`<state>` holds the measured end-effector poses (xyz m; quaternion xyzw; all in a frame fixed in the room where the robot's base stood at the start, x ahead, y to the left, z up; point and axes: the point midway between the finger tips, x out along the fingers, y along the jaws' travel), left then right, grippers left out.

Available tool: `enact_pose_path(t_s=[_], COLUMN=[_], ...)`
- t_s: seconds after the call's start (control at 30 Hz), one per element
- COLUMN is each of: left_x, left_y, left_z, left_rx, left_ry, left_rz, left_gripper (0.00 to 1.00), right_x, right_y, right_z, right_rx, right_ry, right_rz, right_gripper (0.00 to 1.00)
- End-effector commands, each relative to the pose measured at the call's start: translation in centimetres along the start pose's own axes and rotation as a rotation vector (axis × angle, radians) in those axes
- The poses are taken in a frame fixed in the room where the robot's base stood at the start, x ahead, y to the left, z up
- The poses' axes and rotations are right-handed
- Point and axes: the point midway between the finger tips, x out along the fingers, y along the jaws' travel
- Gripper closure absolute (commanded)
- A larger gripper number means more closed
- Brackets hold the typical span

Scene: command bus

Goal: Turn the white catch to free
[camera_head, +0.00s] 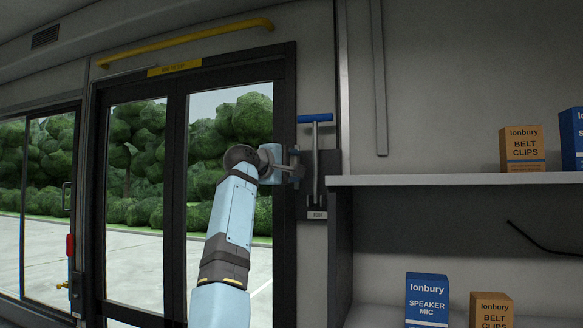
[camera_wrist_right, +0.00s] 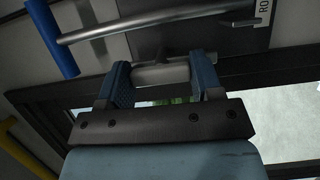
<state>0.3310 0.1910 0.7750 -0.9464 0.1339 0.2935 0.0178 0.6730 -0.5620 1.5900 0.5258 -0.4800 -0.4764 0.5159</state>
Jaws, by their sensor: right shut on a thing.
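My right gripper (camera_head: 294,168) is at the dark panel beside the door frame, in the middle of the head view. In the right wrist view its two blue fingers (camera_wrist_right: 162,74) are shut on the white catch (camera_wrist_right: 161,76), a pale rounded piece between them. A small dark stem shows just beyond the catch. In the head view the gripper hides the catch, and its setting cannot be read. My left gripper is not in view.
A steel rod with a blue handle (camera_head: 316,118) stands upright on the panel, close to my right gripper. A labelled plate (camera_head: 316,215) is below it. Shelves (camera_head: 455,180) with several boxes are to the right. Glazed doors (camera_head: 138,190) are to the left.

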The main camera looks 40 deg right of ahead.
Motion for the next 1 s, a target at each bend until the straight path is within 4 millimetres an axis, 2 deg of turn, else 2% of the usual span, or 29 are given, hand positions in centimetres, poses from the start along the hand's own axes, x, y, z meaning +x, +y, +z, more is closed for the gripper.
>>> enact_pose_path(t_s=[0.23, 0.27, 0.37, 0.63, 0.73, 0.87, 1.0], left_x=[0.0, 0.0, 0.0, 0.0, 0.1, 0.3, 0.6], left_y=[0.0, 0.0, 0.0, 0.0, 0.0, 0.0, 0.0], left_z=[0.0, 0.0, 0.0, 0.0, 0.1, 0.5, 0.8], left_rx=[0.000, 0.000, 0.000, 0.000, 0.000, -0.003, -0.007], left_ry=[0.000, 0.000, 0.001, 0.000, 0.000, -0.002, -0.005], left_rz=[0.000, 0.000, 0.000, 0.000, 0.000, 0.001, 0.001], left_gripper=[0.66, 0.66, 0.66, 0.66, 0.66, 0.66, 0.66], right_x=[0.0, 0.0, 0.0, 0.0, -0.6, -2.5, -5.7], right_y=[0.0, 0.0, 0.0, 0.0, -0.1, -0.1, -0.2], right_z=[0.0, 0.0, 0.0, 0.0, 0.0, -0.1, -0.1], right_rx=[0.002, 0.002, 0.002, 0.001, 0.000, 0.000, 0.001], right_ry=[0.000, 0.000, 0.000, 0.000, 0.002, 0.003, 0.004], right_rz=[-0.001, -0.001, -0.001, 0.000, 0.000, 0.002, 0.001], right_gripper=[0.64, 0.38, 0.15, 0.15, 0.15, 0.15, 0.15])
